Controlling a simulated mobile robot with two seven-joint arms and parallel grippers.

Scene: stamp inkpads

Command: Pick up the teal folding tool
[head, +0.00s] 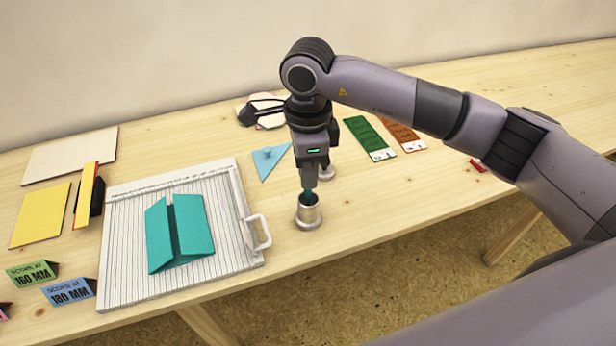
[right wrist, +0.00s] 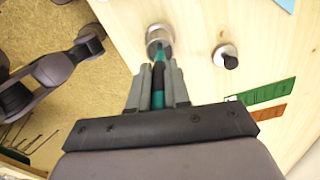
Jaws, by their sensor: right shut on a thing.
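The teal folding tool (right wrist: 158,82) shows between the fingers of my right gripper (right wrist: 158,78) in the right wrist view. It has a dark band, and its far end points into a round metal holder (right wrist: 158,36). In the head view, my right gripper (head: 308,182) points straight down over the same metal holder (head: 308,215). A bit of the teal tool (head: 307,196) shows between the fingertips and the holder's rim. The gripper is shut on the tool. The tool's lower end is hidden inside the holder. My left gripper is not in view.
A scoring board (head: 125,235) with a folded teal card (head: 195,235) lies left of the holder. A second metal holder (right wrist: 226,56) stands nearby. Green (head: 366,136) and brown (head: 402,136) strips lie to the right. The table's front edge is close to the holder.

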